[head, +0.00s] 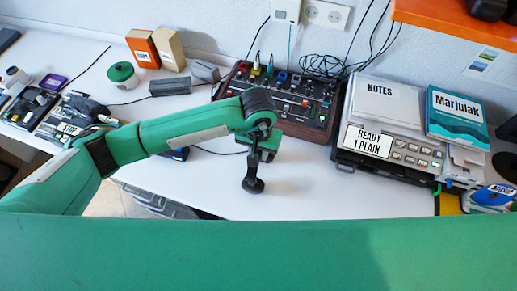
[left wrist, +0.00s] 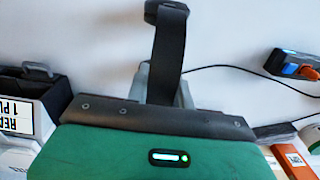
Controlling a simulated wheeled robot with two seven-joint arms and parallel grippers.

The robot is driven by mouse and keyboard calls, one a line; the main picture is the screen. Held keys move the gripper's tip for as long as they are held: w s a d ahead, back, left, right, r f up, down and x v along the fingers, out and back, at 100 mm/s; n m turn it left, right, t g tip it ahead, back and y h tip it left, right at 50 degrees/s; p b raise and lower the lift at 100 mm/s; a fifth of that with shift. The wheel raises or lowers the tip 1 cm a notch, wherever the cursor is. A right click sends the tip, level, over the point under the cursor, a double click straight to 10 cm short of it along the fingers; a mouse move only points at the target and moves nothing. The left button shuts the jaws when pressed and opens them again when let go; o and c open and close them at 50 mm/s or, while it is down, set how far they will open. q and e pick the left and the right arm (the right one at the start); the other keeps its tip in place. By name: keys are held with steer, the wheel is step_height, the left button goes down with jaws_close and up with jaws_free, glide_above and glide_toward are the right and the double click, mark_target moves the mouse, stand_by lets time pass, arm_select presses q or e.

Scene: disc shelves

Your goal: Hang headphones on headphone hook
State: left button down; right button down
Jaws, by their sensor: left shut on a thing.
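My left gripper (head: 254,162) hangs pointing down over the white table, in front of the black mixer. It is shut on a dark, narrow thing with a round end (head: 253,185), apparently the headphones seen edge-on. In the left wrist view, a dark band (left wrist: 168,55) stands up beyond the green gripper body, with a grey piece partly behind it. The fingertips are mostly hidden. I cannot make out a headphone hook in either view. My right gripper is not in view.
A mixer (head: 285,98) with cables stands behind the gripper. Right of it is a device with a notes pad (head: 385,103) and a teal book (head: 457,118). An orange shelf (head: 455,25) overhangs at top right. The table (head: 330,195) in front is clear.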

arm_select(q)
steer(key=shift+f, duration=0.15)
steer(key=c, duration=1.6)
jaws_free()
steer(key=shift+b, duration=0.3)
steer(key=shift+c, duration=0.2)
steer(key=o, duration=0.3)
steer(key=shift+o, duration=0.7)
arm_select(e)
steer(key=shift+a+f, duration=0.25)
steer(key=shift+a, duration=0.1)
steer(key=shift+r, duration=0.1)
